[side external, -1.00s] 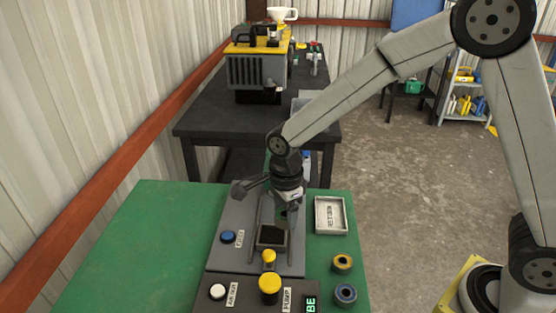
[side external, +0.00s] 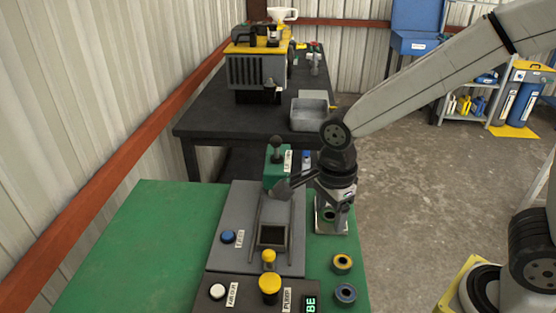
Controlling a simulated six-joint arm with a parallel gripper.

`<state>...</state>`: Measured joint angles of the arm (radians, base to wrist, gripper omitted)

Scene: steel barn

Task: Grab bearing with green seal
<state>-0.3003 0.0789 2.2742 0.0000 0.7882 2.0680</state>
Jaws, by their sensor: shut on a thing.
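The bearing with green seal (side external: 330,215) shows small and partly hidden below my gripper (side external: 331,207). My gripper points down and is shut on this bearing. It is over the small white labelled tray (side external: 319,229), right of the grey fixture plate. I cannot tell whether the bearing touches the tray.
The grey fixture plate (side external: 238,212) has a dark square recess (side external: 272,236), a blue button (side external: 228,237) and yellow knobs. A green box with a black-knobbed lever (side external: 278,160) stands behind it. The green table's left side (side external: 140,240) is clear. A black bench (side external: 215,120) stands farther back.

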